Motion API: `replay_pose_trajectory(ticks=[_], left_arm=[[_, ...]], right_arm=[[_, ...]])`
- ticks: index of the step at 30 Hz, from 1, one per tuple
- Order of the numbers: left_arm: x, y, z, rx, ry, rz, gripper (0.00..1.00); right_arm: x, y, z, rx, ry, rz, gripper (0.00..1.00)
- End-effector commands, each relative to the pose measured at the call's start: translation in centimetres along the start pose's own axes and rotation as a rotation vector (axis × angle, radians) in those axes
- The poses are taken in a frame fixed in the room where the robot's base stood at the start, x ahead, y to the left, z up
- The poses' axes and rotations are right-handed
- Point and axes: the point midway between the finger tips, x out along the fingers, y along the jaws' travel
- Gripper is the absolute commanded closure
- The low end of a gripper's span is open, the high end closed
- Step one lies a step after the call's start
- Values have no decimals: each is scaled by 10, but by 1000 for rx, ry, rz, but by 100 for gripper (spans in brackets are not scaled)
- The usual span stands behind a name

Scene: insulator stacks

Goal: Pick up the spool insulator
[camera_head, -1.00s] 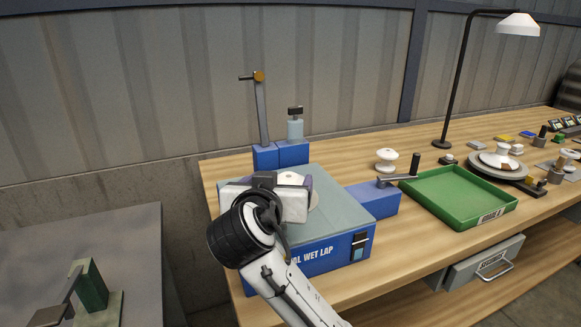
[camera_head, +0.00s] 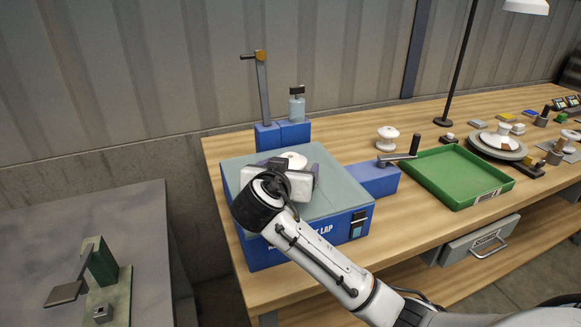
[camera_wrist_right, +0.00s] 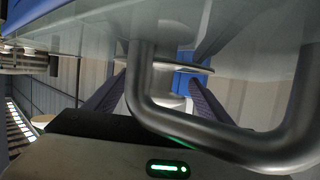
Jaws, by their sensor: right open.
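A white rounded insulator piece (camera_head: 295,160) is on the grey-green top of the blue wet lap machine (camera_head: 330,196), partly hidden by my right gripper. My right gripper (camera_head: 291,167) is open over the lap top, its dark fingers around or beside this piece; contact cannot be told. In the right wrist view a pale round-sided body (camera_wrist_right: 166,88) shows between the two dark fingers, partly behind a dark metal bar. A second white insulator (camera_head: 387,137), spool-shaped with two flanges, stands upright on the wooden bench behind the blue side arm. My left gripper is out of view.
A green tray (camera_head: 458,178) lies right of the lap. A lever post (camera_head: 262,95) and a blue-based bottle (camera_head: 297,108) stand behind it. White insulator discs (camera_head: 497,140), a lamp and small parts fill the bench's right. A grey table (camera_head: 60,225) is at left.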

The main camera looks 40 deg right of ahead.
Motion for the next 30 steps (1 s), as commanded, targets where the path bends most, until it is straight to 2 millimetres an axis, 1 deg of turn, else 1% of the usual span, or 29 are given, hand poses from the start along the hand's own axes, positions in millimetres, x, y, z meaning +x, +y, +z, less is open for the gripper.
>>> replay_pose_trajectory(ticks=[2,8,11,18,19,25,28,30], left_arm=[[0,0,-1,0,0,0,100],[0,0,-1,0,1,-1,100],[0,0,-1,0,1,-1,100],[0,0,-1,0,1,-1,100],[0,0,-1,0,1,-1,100],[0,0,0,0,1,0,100],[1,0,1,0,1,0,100],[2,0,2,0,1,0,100]], right_arm=[[4,0,0,0,-1,0,24],[4,0,0,0,-1,-1,24],[4,0,0,0,-1,-1,40],[4,0,-1,2,3,-2,80],[4,0,-1,2,3,-2,82],[3,-1,-3,3,3,-2,82],[0,-1,-13,5,5,-3,82],[-5,-1,-24,8,5,-4,82]])
